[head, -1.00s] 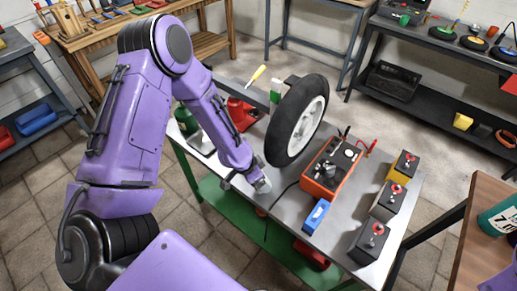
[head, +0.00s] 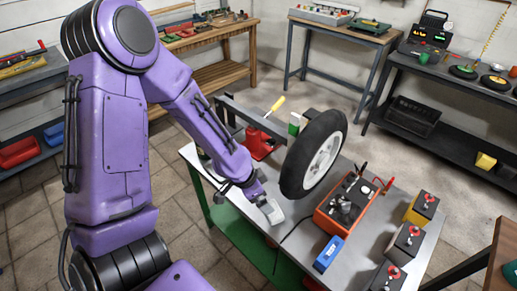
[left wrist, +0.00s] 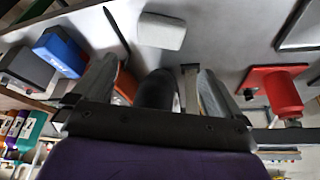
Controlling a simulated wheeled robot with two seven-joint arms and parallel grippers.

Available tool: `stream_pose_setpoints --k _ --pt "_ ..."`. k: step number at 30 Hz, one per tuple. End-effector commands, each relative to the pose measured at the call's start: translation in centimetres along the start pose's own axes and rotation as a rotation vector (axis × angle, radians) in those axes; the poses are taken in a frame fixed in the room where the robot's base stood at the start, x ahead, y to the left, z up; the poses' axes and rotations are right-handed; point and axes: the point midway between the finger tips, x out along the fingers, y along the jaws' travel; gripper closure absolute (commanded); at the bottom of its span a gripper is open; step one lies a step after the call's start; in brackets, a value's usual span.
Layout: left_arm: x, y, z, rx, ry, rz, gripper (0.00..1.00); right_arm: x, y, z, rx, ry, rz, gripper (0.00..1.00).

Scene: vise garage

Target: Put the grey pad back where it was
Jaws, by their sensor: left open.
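The grey pad (head: 271,212) is a small pale block by the left end of the metal bench top (head: 290,212), left of the wheel. In the left wrist view the grey pad (left wrist: 161,31) lies on the grey surface, beyond the fingertips and with nothing around it. My left gripper (head: 259,197) is just behind the pad in the head view. Its two fingers (left wrist: 155,75) are spread apart in the wrist view, with no pad between them. I cannot tell the exact gap from fingers to pad. My right gripper is not in view.
A wheel with a black tyre (head: 292,160) stands close right of my left gripper. A red vise (head: 260,142) is behind. An orange tester (head: 345,204), a blue box (head: 328,253) and grey boxes (head: 405,243) fill the right side.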

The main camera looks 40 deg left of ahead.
Motion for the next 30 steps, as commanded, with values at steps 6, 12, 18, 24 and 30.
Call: stream_pose_setpoints --k 6,12,18,24,30 --pt "0.2 0.2 0.5 -0.028 -0.007 -0.004 0.0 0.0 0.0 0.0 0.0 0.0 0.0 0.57" --pt "6.1 3.2 7.4 -0.418 -0.069 -0.125 0.0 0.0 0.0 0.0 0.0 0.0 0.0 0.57" --pt "8.8 7.3 18.3 -0.83 -0.083 -0.368 0.0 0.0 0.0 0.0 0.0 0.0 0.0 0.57" --pt "8.1 8.8 22.5 -0.964 -0.052 -0.48 0.0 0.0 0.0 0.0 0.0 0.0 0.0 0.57" --pt "8.1 8.7 22.4 -0.968 -0.047 -0.482 0.0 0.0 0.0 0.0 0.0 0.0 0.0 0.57"
